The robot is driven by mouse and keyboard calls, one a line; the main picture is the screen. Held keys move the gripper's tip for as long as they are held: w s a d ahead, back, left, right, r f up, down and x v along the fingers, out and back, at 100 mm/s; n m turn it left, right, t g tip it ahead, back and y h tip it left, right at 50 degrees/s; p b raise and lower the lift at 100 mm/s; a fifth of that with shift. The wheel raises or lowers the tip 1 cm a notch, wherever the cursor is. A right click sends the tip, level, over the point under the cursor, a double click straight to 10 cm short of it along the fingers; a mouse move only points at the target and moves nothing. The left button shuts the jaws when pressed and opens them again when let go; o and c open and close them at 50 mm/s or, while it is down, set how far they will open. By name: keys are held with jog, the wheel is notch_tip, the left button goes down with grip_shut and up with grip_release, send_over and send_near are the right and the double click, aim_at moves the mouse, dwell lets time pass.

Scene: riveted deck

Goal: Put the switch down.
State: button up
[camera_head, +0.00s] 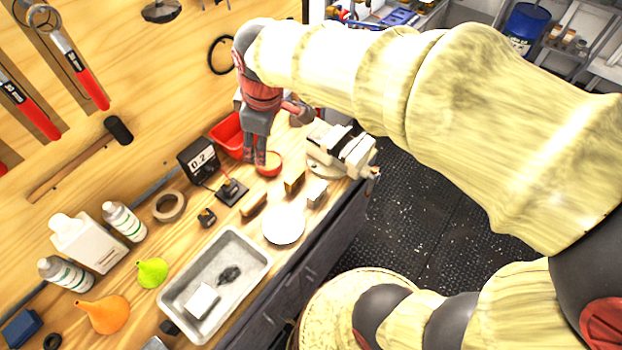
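My gripper (254,160) points down over the bench, at the end of my raised arm. Its two reddish fingertips are close together, just left of a small round red dish (269,170). I cannot make out any object between them, and the view is too small to tell whether they are shut. No object is clearly recognisable as the switch. A small dark device on a flat black base (232,192) sits on the bench below and left of the gripper. A small black block (207,217) lies further left; I cannot tell what either one is.
A meter reading 0.2 (199,159) and a red bin (228,136) stand behind the gripper. A vise (340,150) is to its right. Small blocks, a white disc (283,224) and a metal tray (172,300) lie towards the front. Bottles and funnels crowd the left.

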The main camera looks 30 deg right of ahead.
jog(key=s+d+m+t, duration=0.1)
jog(key=s+m, duration=0.3)
jog(key=s, duration=0.3)
jog(key=s+d+r+m+t, duration=0.1)
jog(key=s+d+m, duration=0.1)
jog(key=s+m, duration=0.3)
jog(key=s, duration=0.3)
jog(key=shift+s+d+r, duration=0.15)
jog(key=shift+d+r, duration=0.1)
jog(key=shift+d, duration=0.05)
notch_tip(320, 180, down, 3)
jog(key=b, duration=0.3)
jog(key=shift+r, duration=0.1)
